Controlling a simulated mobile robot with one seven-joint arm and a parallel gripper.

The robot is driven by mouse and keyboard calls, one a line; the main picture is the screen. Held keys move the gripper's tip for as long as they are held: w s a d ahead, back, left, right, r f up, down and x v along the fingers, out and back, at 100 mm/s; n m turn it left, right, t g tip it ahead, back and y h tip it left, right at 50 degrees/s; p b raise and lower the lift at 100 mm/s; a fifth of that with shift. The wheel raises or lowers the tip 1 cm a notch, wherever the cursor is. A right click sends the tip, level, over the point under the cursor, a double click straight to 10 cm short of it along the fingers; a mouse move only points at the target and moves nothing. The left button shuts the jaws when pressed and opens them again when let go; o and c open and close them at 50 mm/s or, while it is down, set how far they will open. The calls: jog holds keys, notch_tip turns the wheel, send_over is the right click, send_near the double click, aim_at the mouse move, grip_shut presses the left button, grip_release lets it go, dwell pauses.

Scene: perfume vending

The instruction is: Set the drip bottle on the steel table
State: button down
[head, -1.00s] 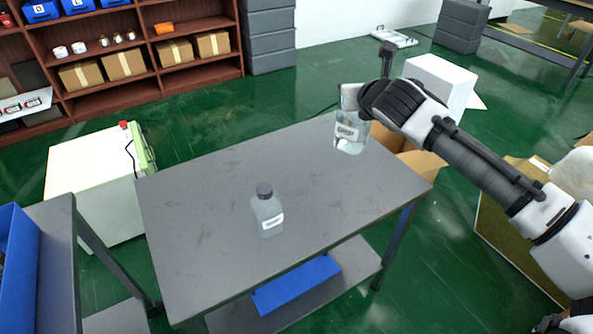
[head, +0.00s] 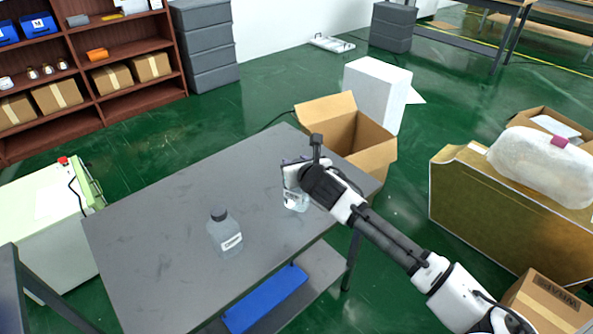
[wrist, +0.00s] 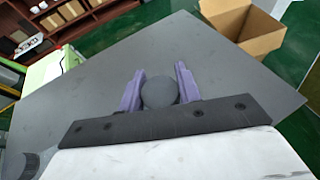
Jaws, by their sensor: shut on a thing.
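My gripper (wrist: 160,88) is shut on a bottle with a round dark cap (wrist: 159,93), seen from above between the purple fingers in the wrist view. In the head view this clear labelled drip bottle (head: 296,201) hangs below my gripper (head: 292,172), mostly hidden by it, over the right part of the steel table (head: 165,205). I cannot tell whether its base touches the top. A second clear bottle (head: 226,238) with a dark cap and white label stands upright on the table, to the left and nearer the front.
An open cardboard box (head: 372,150) stands on the floor behind the table's right end. A blue bin (head: 265,300) sits on the lower shelf. A pale green-edged cabinet (head: 40,215) is at the left. The tabletop's left and back areas are clear.

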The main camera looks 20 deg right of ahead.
jog(key=shift+f, duration=1.6)
jog(key=c, duration=1)
grip_release()
jog(key=b+v, duration=0.2)
jog(key=v, duration=1)
jog(key=shift+b, duration=0.4)
jog(key=shift+d, duration=0.1)
